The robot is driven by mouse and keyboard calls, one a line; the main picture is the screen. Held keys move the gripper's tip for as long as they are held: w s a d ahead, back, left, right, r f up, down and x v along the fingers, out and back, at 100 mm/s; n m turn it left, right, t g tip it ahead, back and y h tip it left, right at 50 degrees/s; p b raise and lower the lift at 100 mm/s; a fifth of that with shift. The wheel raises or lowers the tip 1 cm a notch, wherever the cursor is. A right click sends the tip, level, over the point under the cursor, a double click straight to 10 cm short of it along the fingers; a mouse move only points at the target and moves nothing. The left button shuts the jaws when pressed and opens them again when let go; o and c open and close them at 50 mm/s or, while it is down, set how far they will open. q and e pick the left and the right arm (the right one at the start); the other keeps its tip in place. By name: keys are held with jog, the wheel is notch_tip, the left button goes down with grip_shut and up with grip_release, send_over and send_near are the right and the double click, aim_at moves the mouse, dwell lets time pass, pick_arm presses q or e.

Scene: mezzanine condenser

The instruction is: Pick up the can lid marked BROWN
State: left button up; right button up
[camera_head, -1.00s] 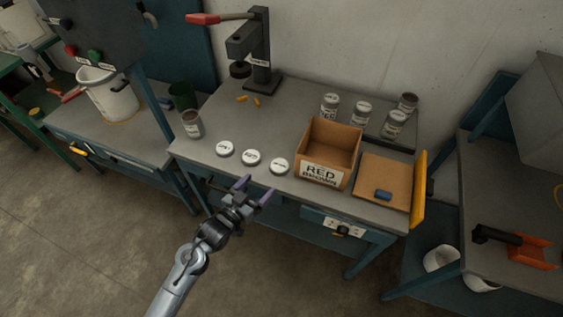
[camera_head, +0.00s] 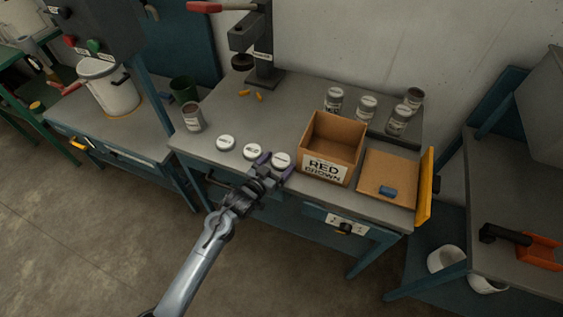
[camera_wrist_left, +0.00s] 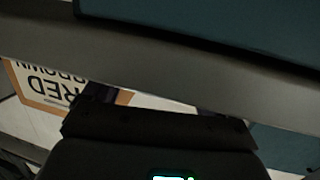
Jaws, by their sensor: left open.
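Three round white can lids lie in a row near the front edge of the grey bench: a left lid (camera_head: 226,142), a middle lid (camera_head: 252,151) and a right lid (camera_head: 281,160). Each has small dark print that I cannot read. My left gripper (camera_head: 272,163) is open at the bench's front edge. Its purple-tipped fingers are close to the middle and right lids, and no lid is seen between them. The left wrist view is dark and shows mostly the bench edge (camera_wrist_left: 200,65). My right gripper is not in view.
An open cardboard box (camera_head: 326,170) labelled RED BROWN stands right of the lids. Several labelled cans stand behind. An open can (camera_head: 192,117) and a press (camera_head: 262,45) stand at left and back.

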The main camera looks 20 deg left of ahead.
pick_arm(q)
jog(key=c, duration=0.8)
jog(key=shift+r, duration=0.1)
